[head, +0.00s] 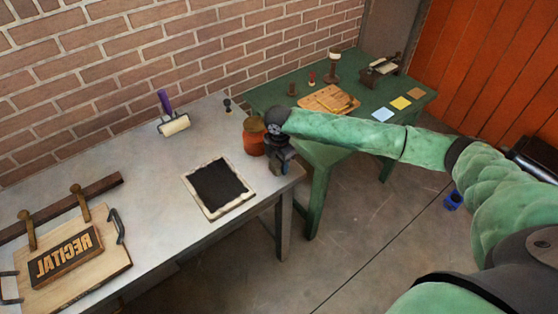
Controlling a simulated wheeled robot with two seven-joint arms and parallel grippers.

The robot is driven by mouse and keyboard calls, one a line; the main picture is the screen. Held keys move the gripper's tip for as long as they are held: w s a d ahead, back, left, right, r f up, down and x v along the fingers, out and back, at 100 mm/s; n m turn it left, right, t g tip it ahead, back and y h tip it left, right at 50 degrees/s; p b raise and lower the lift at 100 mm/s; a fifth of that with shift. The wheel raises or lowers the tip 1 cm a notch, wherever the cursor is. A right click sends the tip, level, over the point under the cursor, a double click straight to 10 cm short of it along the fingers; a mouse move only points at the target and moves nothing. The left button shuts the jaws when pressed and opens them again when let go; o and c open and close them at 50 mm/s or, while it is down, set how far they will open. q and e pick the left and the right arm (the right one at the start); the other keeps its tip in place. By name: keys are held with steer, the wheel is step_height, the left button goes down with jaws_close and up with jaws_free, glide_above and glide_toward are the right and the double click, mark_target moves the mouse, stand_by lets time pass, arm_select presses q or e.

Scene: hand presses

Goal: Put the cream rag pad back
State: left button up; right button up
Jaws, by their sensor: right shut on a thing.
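My right gripper (281,165) points down over the right end of the grey table, close beside an orange-brown jar (254,137). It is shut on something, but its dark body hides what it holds. I cannot make out a cream rag pad for certain anywhere. A black slab with a ragged cream border (220,186) lies flat on the grey table, left of the gripper. My left gripper is not in view.
The grey table (130,190) also bears a purple-handled cream roller (174,124) and a wooden board (80,265) with a RECITAL block. The green table (375,90) behind holds a wooden tray, stamps and coloured squares. A brick wall stands behind.

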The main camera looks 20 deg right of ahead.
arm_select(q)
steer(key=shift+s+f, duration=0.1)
arm_select(e)
steer(key=shift+f, duration=0.2)
steer(key=o, duration=1)
steer(key=shift+c, duration=0.2)
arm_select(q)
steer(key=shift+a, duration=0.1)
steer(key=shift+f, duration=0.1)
arm_select(e)
steer(key=shift+r, duration=0.15)
steer(key=shift+r+b, duration=0.3)
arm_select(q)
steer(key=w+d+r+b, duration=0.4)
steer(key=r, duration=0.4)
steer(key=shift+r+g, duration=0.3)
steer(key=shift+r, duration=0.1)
arm_select(e)
step_height(320, 180, up, 11)
steer(key=shift+r, duration=0.2)
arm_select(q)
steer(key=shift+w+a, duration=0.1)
